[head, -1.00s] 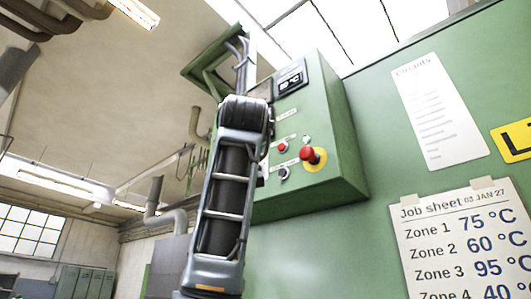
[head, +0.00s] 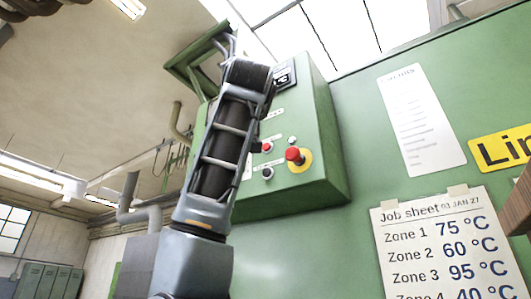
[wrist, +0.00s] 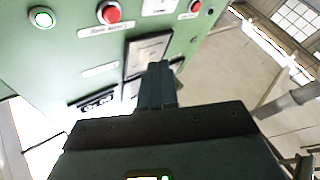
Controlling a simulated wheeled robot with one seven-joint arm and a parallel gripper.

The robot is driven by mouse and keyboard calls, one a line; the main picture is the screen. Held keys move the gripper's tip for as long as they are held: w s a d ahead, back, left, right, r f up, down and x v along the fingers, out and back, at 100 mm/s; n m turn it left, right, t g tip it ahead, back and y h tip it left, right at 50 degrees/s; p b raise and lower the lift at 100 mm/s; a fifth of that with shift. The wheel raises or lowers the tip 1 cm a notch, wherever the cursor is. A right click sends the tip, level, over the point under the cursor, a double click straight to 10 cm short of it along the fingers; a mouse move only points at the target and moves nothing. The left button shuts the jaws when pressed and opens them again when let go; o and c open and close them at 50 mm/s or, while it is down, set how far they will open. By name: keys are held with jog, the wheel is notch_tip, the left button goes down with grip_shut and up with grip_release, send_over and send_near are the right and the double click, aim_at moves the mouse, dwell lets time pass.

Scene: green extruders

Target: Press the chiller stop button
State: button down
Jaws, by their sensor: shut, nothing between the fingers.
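A green control box (head: 318,150) is on the green wall in the head view. Its face carries a small red button (head: 267,147), a dark button (head: 267,173), a pale button (head: 292,140) and a large red mushroom button (head: 293,155) on yellow. The wrist view shows a red button (wrist: 109,12), another red button (wrist: 193,5) and a lit pale button (wrist: 42,17). Their labels are too small to read surely. My gripper (wrist: 157,68) is shut and empty, its tips in front of a meter (wrist: 147,50); contact cannot be told. My arm hides it in the head view.
A dark display (head: 284,77) is partly hidden by my arm; a display (wrist: 95,103) also shows in the wrist view. A green bracket (head: 190,65) with cables stands left of the box. A job sheet (head: 440,245) hangs lower right.

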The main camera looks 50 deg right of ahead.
jog(key=d, duration=0.7)
jog(key=shift+w+d, duration=0.15)
jog(key=shift+d, duration=0.1)
jog(key=shift+d, duration=0.1)
dwell(1.8)
jog(key=shift+d, duration=0.3)
jog(key=shift+d, duration=0.4)
dwell(0.6)
jog(key=shift+a, duration=0.8)
jog(key=shift+a, duration=0.1)
jog(key=shift+a, duration=2.4)
